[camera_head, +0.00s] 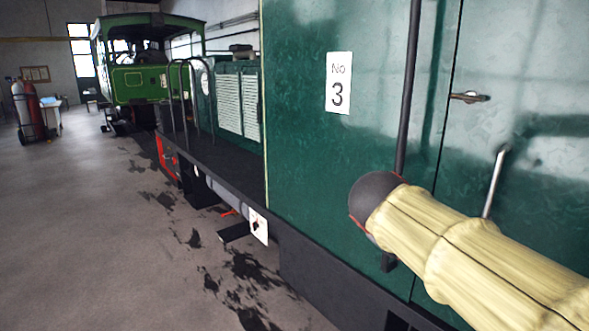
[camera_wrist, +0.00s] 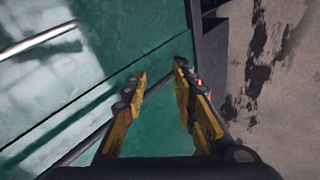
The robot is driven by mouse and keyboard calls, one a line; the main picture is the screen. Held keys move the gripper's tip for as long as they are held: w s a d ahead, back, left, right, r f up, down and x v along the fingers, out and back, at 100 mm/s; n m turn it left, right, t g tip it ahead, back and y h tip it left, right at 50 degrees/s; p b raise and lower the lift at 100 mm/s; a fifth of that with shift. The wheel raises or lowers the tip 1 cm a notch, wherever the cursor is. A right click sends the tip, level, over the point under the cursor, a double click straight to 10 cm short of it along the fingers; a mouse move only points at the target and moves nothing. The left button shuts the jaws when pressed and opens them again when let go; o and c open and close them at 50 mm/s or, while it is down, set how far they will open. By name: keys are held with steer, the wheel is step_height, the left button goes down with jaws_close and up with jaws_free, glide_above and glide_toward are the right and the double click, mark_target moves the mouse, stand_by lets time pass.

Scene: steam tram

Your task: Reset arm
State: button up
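My gripper (camera_wrist: 160,72) shows in the wrist view, with two yellow and black fingers apart and nothing held between them. Behind the fingers are the green side of the tram (camera_wrist: 160,110) and a dark handrail (camera_wrist: 155,88); I cannot tell whether a finger touches the rail. In the head view my arm (camera_head: 450,250), in a pale yellow sleeve, reaches in from the lower right in front of the tram side (camera_head: 310,150). My gripper is hidden in that view.
The tram wall fills the right, with a "No 3" plate (camera_head: 339,82), dark vertical handrail (camera_head: 407,90) and door handle (camera_head: 469,97). A green locomotive (camera_head: 140,82) and gas cylinders (camera_head: 28,108) stand farther back. The stained floor (camera_head: 90,220) at left is free.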

steer(key=s+a+f+m+g+y, duration=0.1)
steer(key=s+a+f+m+y, duration=0.1)
steer(key=s+f, duration=0.6)
steer(key=s+a+f+m+y, duration=0.3)
steer(key=s+f, duration=0.6)
steer(key=s, duration=0.7)
steer(key=shift+m+g+y, duration=0.4)
steer(key=shift+m+y, duration=0.1)
steer(key=shift+m, duration=0.1)
steer(key=shift+f, duration=0.1)
